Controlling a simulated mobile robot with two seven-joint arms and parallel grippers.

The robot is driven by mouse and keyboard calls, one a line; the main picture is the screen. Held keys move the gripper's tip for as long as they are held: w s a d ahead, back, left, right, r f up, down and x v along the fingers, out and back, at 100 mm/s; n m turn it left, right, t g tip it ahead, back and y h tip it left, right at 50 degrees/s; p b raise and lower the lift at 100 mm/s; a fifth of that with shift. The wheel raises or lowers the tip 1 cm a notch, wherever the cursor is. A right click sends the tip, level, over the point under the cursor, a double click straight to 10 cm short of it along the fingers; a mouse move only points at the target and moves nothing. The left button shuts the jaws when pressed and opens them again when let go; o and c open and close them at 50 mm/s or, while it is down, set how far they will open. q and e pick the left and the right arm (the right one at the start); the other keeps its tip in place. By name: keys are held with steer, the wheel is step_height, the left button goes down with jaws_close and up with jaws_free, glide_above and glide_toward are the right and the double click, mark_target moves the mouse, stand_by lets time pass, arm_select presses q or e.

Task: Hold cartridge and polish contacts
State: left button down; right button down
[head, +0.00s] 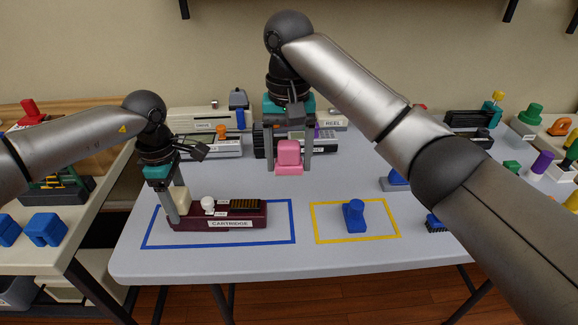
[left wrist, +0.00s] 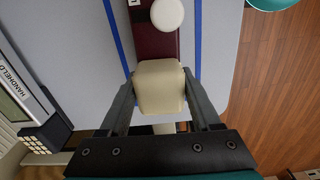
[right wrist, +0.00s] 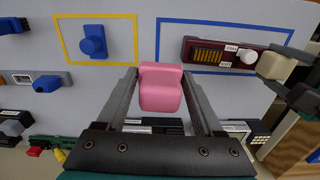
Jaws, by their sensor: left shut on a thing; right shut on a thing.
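The dark red cartridge (head: 240,216) lies inside the blue outlined rectangle (head: 293,222) on the table, with a row of gold contacts (head: 247,203) on its right part and a white knob (head: 208,204). My left gripper (head: 176,203) is shut on the cream block (left wrist: 160,88) at the cartridge's left end. My right gripper (head: 289,150) is shut on a pink block (head: 289,154) and holds it in the air behind the cartridge, apart from it. The right wrist view shows the pink block (right wrist: 161,88) between the fingers and the gold contacts (right wrist: 208,55) beyond, uncovered.
A blue knobbed piece (head: 354,216) stands inside the yellow outlined rectangle (head: 398,222). Several handheld devices and a box labelled REEL (head: 333,121) line the back. A blue brush-like piece (head: 436,223) is at the right.

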steer(key=shift+r, duration=0.1)
stand_by(0.4)
steer(key=a+r, duration=0.2)
steer(key=a, duration=0.7)
steer(key=shift+f, duration=4.5)
steer(key=c, duration=0.6)
jaws_free()
steer(key=shift+w, duration=0.1)
jaws_close()
